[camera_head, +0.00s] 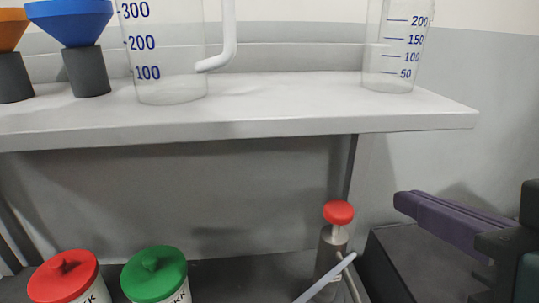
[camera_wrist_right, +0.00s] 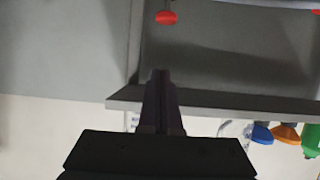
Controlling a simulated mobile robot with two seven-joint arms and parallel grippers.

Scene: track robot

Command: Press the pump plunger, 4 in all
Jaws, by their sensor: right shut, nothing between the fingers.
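The pump (camera_head: 331,250) stands upright at the lower right of the head view, below the shelf. Its round red plunger knob (camera_head: 338,212) sits on a pale stem raised above the grey body. A pale tube crosses the front of the body. My right gripper (camera_head: 402,203) has purple fingers, shut and empty, to the right of the knob and apart from it. In the right wrist view the fingers (camera_wrist_right: 159,75) are together, and the red knob (camera_wrist_right: 166,17) shows beyond them near the top edge. My left gripper is in neither view.
A white shelf (camera_head: 250,122) spans above the pump. It holds a large beaker (camera_head: 165,80), a smaller beaker (camera_head: 390,75), a blue funnel (camera_head: 70,20) and an orange funnel (camera_head: 12,30). A red-lidded jar (camera_head: 63,277) and a green-lidded jar (camera_head: 154,273) stand at lower left.

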